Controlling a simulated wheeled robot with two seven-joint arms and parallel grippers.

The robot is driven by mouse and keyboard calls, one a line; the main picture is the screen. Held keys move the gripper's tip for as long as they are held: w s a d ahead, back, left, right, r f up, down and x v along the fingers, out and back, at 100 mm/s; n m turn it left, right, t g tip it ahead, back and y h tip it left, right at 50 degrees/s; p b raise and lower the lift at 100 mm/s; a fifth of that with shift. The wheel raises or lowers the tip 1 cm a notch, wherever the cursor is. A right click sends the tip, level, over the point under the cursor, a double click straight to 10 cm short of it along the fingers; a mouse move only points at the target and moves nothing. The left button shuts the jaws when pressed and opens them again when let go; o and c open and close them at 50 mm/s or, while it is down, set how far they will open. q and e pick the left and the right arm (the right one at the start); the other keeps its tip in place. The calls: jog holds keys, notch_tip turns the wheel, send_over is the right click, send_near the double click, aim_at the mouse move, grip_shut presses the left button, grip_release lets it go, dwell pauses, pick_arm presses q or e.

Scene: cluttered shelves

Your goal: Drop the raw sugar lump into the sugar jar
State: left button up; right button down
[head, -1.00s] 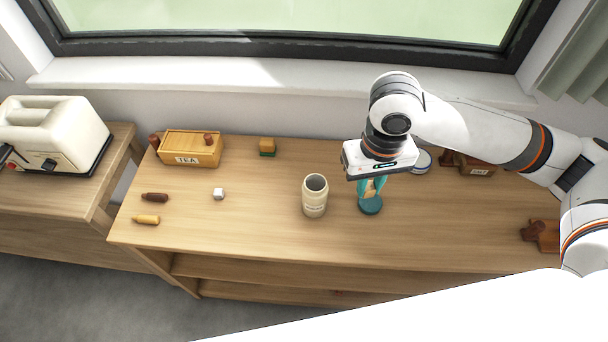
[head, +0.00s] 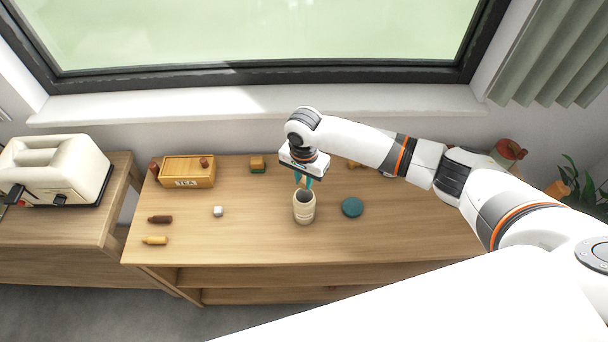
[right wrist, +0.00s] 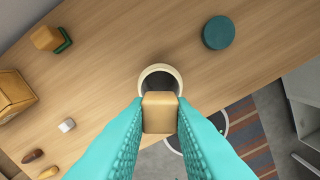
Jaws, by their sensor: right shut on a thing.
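My right gripper (head: 303,181) is over the cream sugar jar (head: 304,212). Its teal fingers are shut on a tan cube, the raw sugar lump (right wrist: 160,113). In the right wrist view the lump overlaps the near part of the jar's round open mouth (right wrist: 160,72); the dark inside shows beyond it. The lump looks to be above the rim; the exact height is hard to tell. The jar stands upright on the wooden table. My left gripper is not in view.
A teal disc (head: 352,207) lies right of the jar. A white cube (head: 218,211), a brown piece (head: 160,219) and a yellow piece (head: 155,240) lie left. A TEA box (head: 187,172) and a green-based block (head: 257,165) stand behind. A toaster (head: 55,170) is far left.

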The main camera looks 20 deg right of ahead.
aim_at(304, 189)
jog(key=shift+r+p, duration=0.15)
jog(key=shift+p, duration=0.45)
notch_tip(304, 189, down, 3)
jog(key=shift+s+r+b, duration=0.1)
jog(key=shift+r+b, duration=0.1)
jog(key=shift+b, duration=0.25)
jog(key=shift+f, duration=0.75)
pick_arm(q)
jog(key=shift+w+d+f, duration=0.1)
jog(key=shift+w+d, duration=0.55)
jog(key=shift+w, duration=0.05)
pick_arm(e)
jog(key=shift+f, duration=0.1)
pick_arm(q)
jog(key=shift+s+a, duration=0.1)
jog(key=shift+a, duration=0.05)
pick_arm(e)
jog(key=shift+f, duration=0.3)
pick_arm(q)
jog(key=shift+b, duration=0.3)
pick_arm(e)
jog(key=shift+f, duration=0.3)
